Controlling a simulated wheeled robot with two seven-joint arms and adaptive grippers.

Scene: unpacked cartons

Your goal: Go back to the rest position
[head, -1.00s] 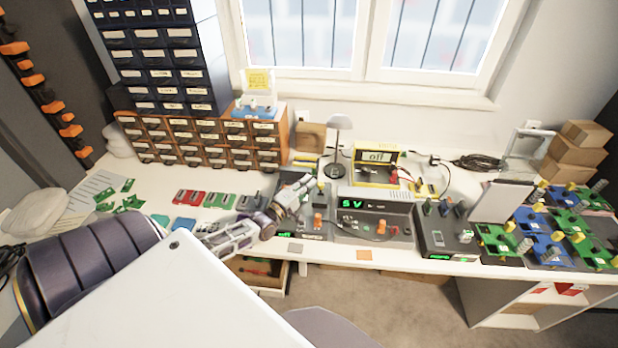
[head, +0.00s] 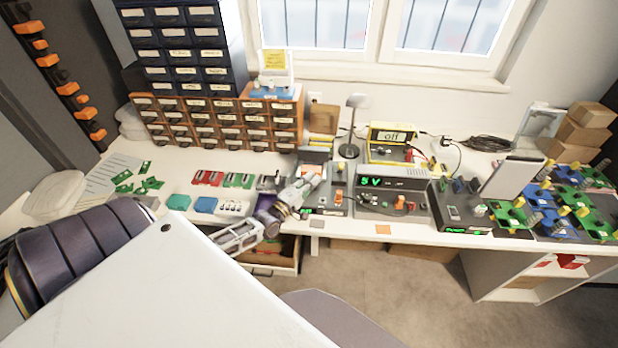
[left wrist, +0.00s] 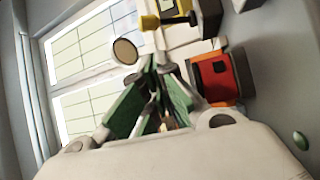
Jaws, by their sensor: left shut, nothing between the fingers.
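My left gripper (head: 313,181) reaches in from the left in the head view. It is shut and empty, and its tip is over the workbench, in front of the desk lamp and beside the grey 5 V bench unit (head: 388,182). In the left wrist view its green-padded fingers (left wrist: 155,92) come together, with a red-orange block (left wrist: 218,76) just to their right. I cannot tell from the picture whether the fingers touch anything. My right gripper is not in view.
An open drawer (head: 288,262) hangs below the bench edge under my left arm. Orange parts drawers (head: 215,118), a lamp (head: 351,130), a yellow meter (head: 391,140) and boards (head: 553,215) crowd the bench. The floor (head: 420,290) in front is clear.

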